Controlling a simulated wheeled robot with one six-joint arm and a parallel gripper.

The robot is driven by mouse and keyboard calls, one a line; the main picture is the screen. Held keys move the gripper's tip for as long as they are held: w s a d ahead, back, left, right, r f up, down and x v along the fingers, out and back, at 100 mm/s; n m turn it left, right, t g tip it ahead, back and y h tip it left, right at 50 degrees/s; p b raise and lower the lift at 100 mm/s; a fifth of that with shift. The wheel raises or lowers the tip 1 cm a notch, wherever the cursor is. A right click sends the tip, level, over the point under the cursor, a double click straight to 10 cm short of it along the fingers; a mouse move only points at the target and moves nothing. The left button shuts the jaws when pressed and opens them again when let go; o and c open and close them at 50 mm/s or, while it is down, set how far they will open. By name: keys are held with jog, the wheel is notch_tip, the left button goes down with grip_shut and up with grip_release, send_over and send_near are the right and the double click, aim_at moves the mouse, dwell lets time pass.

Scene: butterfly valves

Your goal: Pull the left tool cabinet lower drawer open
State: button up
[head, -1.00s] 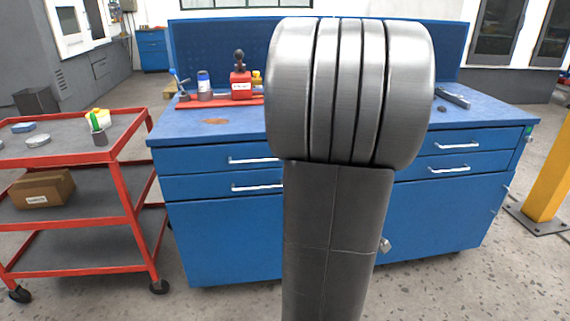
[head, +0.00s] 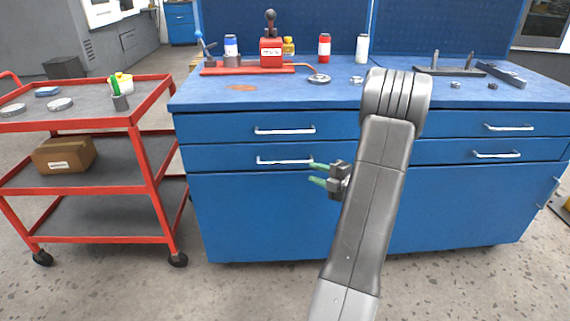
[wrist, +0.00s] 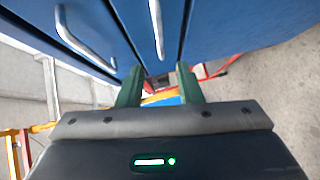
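The blue workbench has a left cabinet with two drawers. Its lower drawer (head: 220,158) is flush with the front and has a white bar handle (head: 285,161). The upper drawer (head: 215,128) above it is also shut. My gripper (head: 311,173) has green fingers, set one above the other and open, at the right end of the lower handle in the head view. In the wrist view, the lower handle (wrist: 157,30) lies ahead, in line with the gap between my open fingers (wrist: 160,76). I see no contact, and cannot tell the exact distance.
A red cart (head: 140,140) with a cardboard box (head: 64,154) stands left of the bench. A red pump (head: 271,52) and bottles stand on the benchtop. Right-hand drawers (head: 470,124) are shut. Floor (head: 240,290) in front of the bench is clear.

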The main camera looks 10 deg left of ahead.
aim_at(287, 163)
jog(key=b+x, duration=0.1)
jog(key=x, duration=1.2)
jog(key=shift+w+b, duration=0.1)
jog(key=shift+b, duration=0.25)
grip_shut()
